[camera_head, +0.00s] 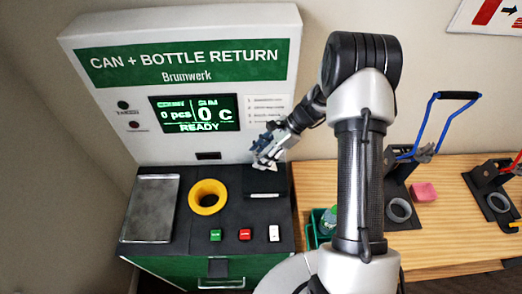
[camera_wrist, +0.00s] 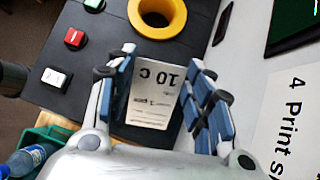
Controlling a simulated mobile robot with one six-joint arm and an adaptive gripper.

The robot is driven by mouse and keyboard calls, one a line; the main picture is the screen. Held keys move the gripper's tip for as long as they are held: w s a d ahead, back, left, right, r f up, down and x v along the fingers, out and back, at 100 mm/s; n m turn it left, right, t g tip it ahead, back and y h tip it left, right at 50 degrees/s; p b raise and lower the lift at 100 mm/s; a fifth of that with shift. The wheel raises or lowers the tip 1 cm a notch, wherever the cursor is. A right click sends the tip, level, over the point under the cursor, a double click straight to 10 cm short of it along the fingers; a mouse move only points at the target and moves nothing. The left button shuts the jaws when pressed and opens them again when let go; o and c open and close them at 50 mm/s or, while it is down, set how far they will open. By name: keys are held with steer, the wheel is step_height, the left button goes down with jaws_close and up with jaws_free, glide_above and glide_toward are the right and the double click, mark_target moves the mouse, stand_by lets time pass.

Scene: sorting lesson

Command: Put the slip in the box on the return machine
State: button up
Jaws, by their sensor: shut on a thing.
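The slip (camera_wrist: 157,92) is a small white paper printed "10 C". In the wrist view it lies between the blue-padded fingers of my gripper (camera_wrist: 160,98), which is shut on it. In the head view my gripper (camera_head: 264,160) is small, above the back right of the return machine (camera_head: 180,140). A dark box (camera_head: 266,186) with a pale line across it sits on the machine's top just below the gripper. The gap between slip and box is hard to judge.
The machine's top bears a metal tray (camera_head: 154,208), a yellow ring opening (camera_head: 207,196) and green, red and white buttons (camera_head: 245,234). Its panel rises close behind my gripper. A green crate (camera_wrist: 45,138) with bottles stands beside it. A wooden table (camera_head: 440,225) holds black stands and a pink block (camera_head: 424,192).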

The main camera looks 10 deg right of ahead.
steer(key=shift+w+f+b, duration=0.15)
steer(key=shift+f+b, duration=3.05)
steer(key=shift+f, duration=1.65)
steer(key=o, duration=0.7)
steer(key=shift+r, duration=0.1)
steer(key=v, duration=1.2)
